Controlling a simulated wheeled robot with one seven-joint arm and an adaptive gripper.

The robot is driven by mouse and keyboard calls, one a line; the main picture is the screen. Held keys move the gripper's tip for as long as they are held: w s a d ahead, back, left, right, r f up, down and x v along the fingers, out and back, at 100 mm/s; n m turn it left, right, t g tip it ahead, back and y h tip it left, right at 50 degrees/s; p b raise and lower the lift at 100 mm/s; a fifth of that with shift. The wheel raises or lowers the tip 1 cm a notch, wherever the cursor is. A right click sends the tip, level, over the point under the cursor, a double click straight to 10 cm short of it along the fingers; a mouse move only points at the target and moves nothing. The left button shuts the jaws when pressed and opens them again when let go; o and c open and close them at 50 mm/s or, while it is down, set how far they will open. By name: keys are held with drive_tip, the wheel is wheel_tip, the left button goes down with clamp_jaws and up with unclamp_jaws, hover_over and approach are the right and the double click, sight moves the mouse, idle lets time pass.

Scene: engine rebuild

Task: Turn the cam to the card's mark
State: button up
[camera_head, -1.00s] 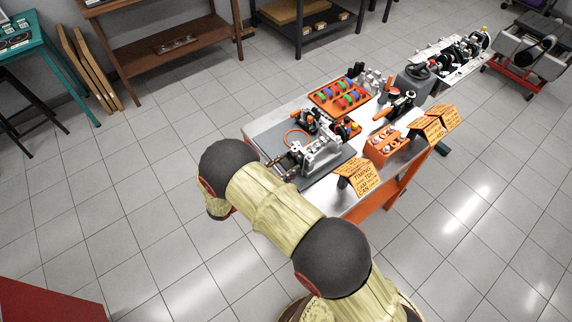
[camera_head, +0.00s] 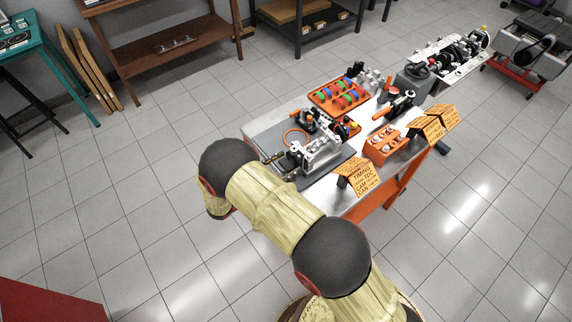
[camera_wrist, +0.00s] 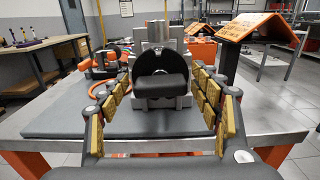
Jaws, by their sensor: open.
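In the wrist view, a dark round disc with a thick black block across its front (camera_wrist: 160,82) sits on a grey metal engine block (camera_wrist: 157,35); I take it to be the cam end. My gripper (camera_wrist: 160,92) is open, with gold-padded fingers to the left and right of the disc and block. I cannot tell whether either finger touches them. No cam mark is readable. In the head view the engine block (camera_head: 322,152) sits on the bench mat. An orange card (camera_head: 362,177) with dark lettering, "TIMING TDC CAM", stands beside it; its back part shows in the wrist view (camera_wrist: 258,26).
The grey mat (camera_wrist: 60,112) lies on a metal bench (camera_wrist: 262,122). An orange ring (camera_head: 296,137) and an orange-black tool (camera_wrist: 103,62) lie left of the engine. An orange tray of coloured parts (camera_head: 340,96), an orange box (camera_head: 385,146) and more cards (camera_head: 428,128) stand around.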

drive_tip(key=shift+a, duration=0.1)
drive_tip(key=v, duration=1.2)
